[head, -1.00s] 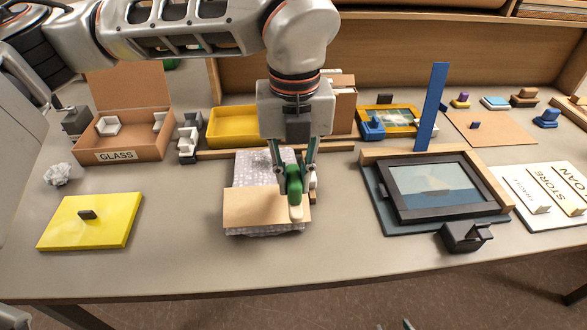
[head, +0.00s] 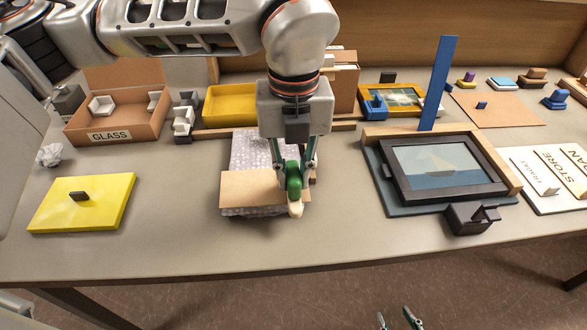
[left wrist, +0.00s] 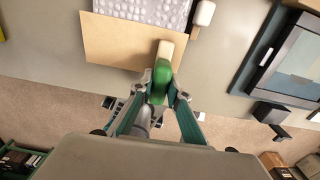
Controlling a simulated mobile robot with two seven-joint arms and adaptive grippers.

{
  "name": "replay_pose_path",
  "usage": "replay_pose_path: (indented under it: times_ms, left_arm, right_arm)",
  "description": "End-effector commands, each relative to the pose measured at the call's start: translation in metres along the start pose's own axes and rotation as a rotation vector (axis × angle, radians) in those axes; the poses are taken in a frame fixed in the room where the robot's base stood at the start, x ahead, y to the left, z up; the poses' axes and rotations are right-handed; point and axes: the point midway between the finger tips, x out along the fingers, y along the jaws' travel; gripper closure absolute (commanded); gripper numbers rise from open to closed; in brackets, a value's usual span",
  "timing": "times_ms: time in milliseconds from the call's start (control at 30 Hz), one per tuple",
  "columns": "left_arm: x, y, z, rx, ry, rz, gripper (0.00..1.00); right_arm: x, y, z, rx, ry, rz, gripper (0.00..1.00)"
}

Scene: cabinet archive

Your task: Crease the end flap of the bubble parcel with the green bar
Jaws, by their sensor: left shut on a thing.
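The bubble parcel (head: 250,150) lies on the table in front of me, wrapped in clear bubble film. Its tan end flap (head: 250,188) covers the near part; both show in the left wrist view, the film (left wrist: 150,10) above the flap (left wrist: 120,42). My left gripper (head: 293,185) is shut on the green bar (head: 292,174) at the parcel's right side. The bar's cream end (left wrist: 165,50) overlaps the flap's right near corner in the left wrist view; whether it presses there I cannot tell. My right gripper (head: 396,318) is open and empty at the bottom edge, low and away from the parcel.
A yellow panel (head: 82,203) lies left, with a GLASS box (head: 110,137) behind it. A yellow tray (head: 230,105) and wooden rail stand behind the parcel. A framed picture (head: 440,170), an upright blue strip (head: 438,83) and a dark holder (head: 468,219) are right. The table front is clear.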

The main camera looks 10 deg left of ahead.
Motion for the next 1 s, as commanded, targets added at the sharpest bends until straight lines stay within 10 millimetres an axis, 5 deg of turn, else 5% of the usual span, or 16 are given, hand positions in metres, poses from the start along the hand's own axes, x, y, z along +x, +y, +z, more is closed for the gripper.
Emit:
replay_pose_path:
  times_ms: [433,1000]
  left_arm:
    - [0.008,0.002,0.000,-0.001,0.000,0.000,1.00]
    - [0.010,0.032,0.000,-0.001,0.002,0.003,1.00]
  right_arm:
    - [0.001,-0.002,0.007,0.000,-0.008,-0.003,0.60]
    - [0.000,-0.001,0.003,-0.002,-0.005,-0.002,0.60]
